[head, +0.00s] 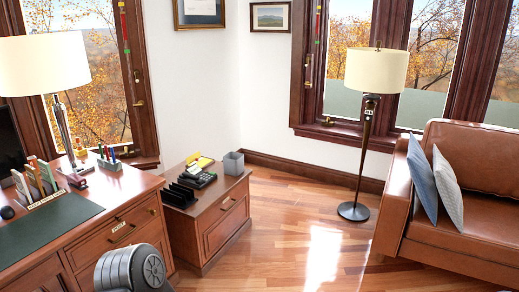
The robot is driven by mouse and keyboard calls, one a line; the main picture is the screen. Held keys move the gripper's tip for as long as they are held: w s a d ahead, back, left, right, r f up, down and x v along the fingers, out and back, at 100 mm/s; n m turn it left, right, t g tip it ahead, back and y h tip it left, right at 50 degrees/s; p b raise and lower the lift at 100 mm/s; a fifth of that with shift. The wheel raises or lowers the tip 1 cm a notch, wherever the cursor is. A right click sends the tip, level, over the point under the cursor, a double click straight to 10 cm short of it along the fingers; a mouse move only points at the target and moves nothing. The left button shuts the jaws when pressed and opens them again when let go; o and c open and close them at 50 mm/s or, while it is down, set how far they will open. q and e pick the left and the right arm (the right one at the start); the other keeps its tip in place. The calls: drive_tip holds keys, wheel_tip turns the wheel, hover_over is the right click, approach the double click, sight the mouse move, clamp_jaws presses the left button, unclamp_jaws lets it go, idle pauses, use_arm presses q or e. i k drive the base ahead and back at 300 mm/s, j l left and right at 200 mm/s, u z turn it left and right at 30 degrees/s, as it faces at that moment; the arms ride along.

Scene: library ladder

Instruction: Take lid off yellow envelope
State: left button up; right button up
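A small yellow item (204,161) lies at the back of the low wooden cabinet (212,217), behind a black desk phone. It may be the yellow envelope, but it is too small and partly hidden to tell. I cannot make out a lid on it. Neither of my grippers shows in the head view.
The black phone (199,179), a black sorter (180,194) and a grey open box (233,163) share the cabinet top. A wooden desk (120,215) with a lamp (45,66) stands left. A floor lamp (376,70) and brown sofa (470,235) stand right. The middle floor is clear.

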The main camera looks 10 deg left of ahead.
sight(202, 163)
drive_tip(key=i, duration=0.7)
drive_tip(key=i+u, duration=0.1)
drive_tip(key=i, duration=1.25)
drive_tip(key=i+u, duration=0.1)
drive_tip(key=i, duration=0.55)
drive_tip(key=i+l, duration=0.15)
drive_tip(key=i, duration=0.55)
drive_tip(key=i+u, duration=0.1)
drive_tip(key=i, duration=0.55)
drive_tip(key=i+l, duration=0.2)
drive_tip(key=i, duration=0.45)
drive_tip(key=i+l+u, duration=0.2)
drive_tip(key=i+u, duration=0.2)
drive_tip(key=i+l+u, duration=0.4)
drive_tip(key=i, duration=0.2)
